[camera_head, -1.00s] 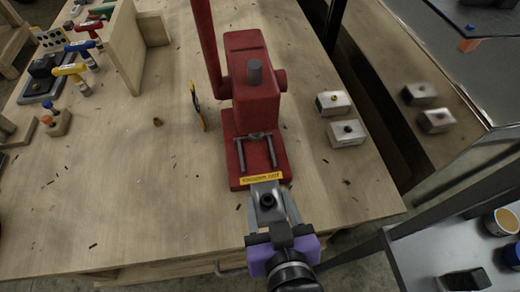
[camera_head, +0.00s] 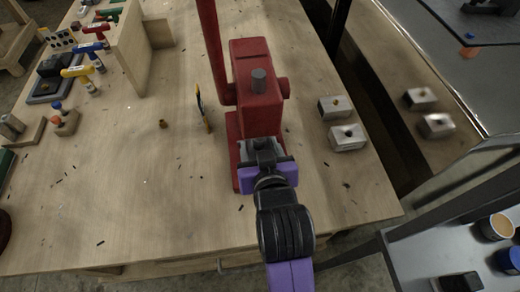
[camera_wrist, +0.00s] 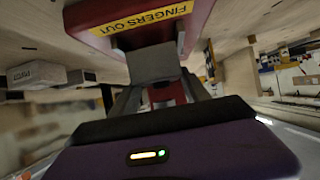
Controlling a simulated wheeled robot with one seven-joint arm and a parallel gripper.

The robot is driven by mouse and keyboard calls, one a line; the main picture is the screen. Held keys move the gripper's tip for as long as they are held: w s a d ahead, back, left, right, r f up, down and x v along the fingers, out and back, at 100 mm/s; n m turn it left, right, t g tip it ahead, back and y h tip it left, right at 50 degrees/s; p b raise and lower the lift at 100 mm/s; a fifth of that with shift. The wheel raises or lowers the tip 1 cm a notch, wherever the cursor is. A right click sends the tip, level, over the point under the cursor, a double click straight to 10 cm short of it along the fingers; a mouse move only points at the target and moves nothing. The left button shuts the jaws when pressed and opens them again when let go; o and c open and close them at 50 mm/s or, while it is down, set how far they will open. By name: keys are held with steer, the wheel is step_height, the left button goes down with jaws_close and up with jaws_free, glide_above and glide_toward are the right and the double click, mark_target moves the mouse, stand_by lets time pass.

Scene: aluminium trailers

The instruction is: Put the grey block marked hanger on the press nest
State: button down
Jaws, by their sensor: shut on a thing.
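The red press (camera_head: 262,82) stands on the bench in the head view. My gripper (camera_head: 264,150) is at the foot of the press, over the front of its red base (camera_head: 234,150). In the wrist view my gripper (camera_wrist: 157,88) is shut on a grey block (camera_wrist: 153,63), which lies just by the yellow "FINGERS OUT" label (camera_wrist: 145,18). The block's marking cannot be read. In the head view my gripper and wrist hide the nest area and most of the block, so I cannot tell whether the block touches the nest.
Two silver-grey blocks (camera_head: 347,138) sit on the bench right of the press. A thin yellow-and-black piece (camera_head: 203,105) stands close to its left, with a small brass part (camera_head: 163,124) farther left. A wooden partition (camera_head: 122,50) and T-handled tools (camera_head: 78,72) are at back left.

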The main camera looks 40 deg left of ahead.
steer(key=shift+f, duration=0.7)
steer(key=shift+f, duration=0.1)
steer(key=c, duration=0.5)
jaws_free()
steer(key=shift+s+f, duration=0.1)
steer(key=v, duration=1.2)
steer(key=shift+d, duration=0.1)
